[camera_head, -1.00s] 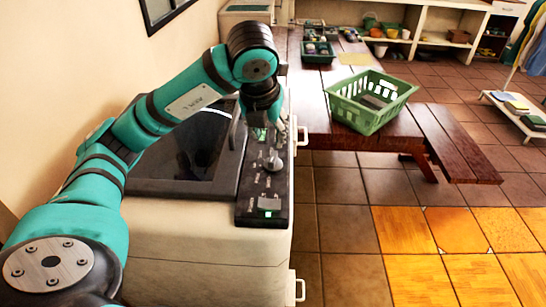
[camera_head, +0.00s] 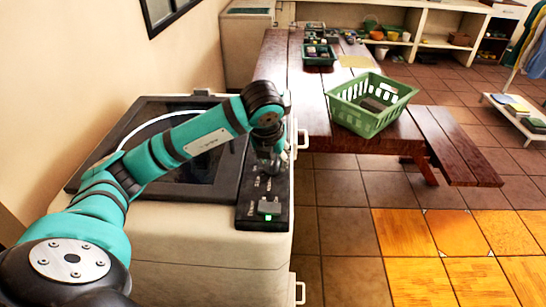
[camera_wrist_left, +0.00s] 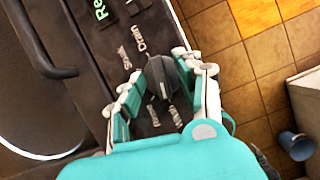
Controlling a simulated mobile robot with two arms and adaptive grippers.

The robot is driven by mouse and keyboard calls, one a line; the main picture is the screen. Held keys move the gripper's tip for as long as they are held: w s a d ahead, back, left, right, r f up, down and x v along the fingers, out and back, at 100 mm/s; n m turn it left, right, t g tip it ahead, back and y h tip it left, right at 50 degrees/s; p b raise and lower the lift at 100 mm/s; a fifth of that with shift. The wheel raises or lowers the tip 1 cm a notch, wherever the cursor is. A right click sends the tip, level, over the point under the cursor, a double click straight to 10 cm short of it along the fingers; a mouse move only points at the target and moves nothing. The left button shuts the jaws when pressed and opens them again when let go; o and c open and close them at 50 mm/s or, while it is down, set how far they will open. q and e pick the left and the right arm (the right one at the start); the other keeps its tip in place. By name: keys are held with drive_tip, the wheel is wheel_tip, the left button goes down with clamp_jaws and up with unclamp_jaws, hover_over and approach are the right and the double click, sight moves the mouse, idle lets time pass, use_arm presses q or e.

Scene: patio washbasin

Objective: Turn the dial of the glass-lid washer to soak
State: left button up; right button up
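The glass-lid washer (camera_head: 205,235) stands at the left, white with a dark glass lid (camera_head: 185,155) and a black control panel (camera_head: 250,190) along its right edge. In the left wrist view, the dark dial (camera_wrist_left: 161,80) sits on this panel between the fingers of my left gripper (camera_wrist_left: 165,80). The fingers are spread on either side of the dial; whether they touch it is unclear. The words Soak and Drain show beside the dial. In the head view my left gripper (camera_head: 270,160) covers most of the dial. My right gripper is not in view.
A switch (camera_head: 269,206) with a green light is at the panel's near end. A wooden table (camera_head: 300,105) with a green basket (camera_head: 365,118) stands behind to the right, with a bench (camera_head: 455,150) beside it.

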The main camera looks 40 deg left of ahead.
use_arm(q)
clamp_jaws()
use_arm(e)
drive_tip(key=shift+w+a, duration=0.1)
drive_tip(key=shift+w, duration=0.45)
